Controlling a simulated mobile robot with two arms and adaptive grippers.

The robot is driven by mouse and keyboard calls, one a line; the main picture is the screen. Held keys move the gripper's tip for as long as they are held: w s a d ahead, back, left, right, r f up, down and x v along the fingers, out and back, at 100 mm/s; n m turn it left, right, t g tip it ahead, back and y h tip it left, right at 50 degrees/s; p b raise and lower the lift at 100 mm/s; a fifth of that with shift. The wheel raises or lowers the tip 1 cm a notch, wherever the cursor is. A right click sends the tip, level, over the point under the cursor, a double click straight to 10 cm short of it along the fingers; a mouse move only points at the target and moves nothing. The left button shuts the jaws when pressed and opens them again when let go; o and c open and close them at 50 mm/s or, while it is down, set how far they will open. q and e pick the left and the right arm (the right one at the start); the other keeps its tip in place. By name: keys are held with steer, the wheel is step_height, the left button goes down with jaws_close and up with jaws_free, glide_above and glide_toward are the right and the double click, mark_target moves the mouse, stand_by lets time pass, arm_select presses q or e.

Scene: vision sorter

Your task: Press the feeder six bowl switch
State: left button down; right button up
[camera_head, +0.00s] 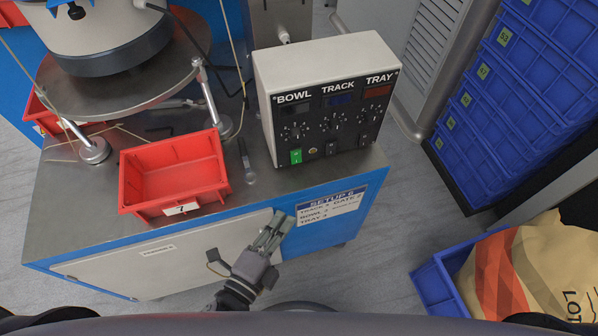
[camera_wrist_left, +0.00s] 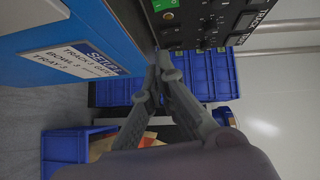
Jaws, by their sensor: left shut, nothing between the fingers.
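A white control box (camera_head: 330,62) with a black front panel stands on the steel bench top, its columns marked BOWL, TRACK and TRAY. The bowl switch (camera_head: 296,156) is the lit green rocker at the bottom of the BOWL column. It also shows at the top of the left wrist view (camera_wrist_left: 165,5). My left gripper (camera_head: 275,224) is shut and empty, in front of the bench's front face, below and left of the switch and apart from it. Its fingertips (camera_wrist_left: 160,62) meet in the left wrist view, pointing toward the panel's lower edge. My right gripper is out of view.
A "SETUP 6" label (camera_head: 331,203) is on the bench front. A red bin (camera_head: 172,167) stands left of the box, beside the bowl feeder (camera_head: 105,38). Blue crates (camera_head: 520,85) are stacked at right. A blue tray (camera_head: 436,288) with a bag (camera_head: 530,268) lies below them.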

mark_target(296, 157)
arm_select(q)
steer(key=shift+w, duration=0.1)
steer(key=p+x, duration=0.1)
steer(key=x, duration=0.9)
steer(key=shift+w+d+r, duration=0.1)
steer(key=shift+w, duration=0.1)
steer(key=shift+w+a+f+p, duration=0.1)
steer(key=shift+w+a+p, duration=0.15)
steer(key=shift+w, duration=0.3)
steer(key=shift+w+a+f+p, duration=0.1)
steer(key=shift+w+a, duration=0.15)
steer(key=shift+w, duration=0.3)
steer(key=shift+w+a+f, duration=0.1)
steer(key=shift+w+a, duration=0.1)
steer(key=shift+w, duration=0.3)
steer(key=shift+f, duration=0.1)
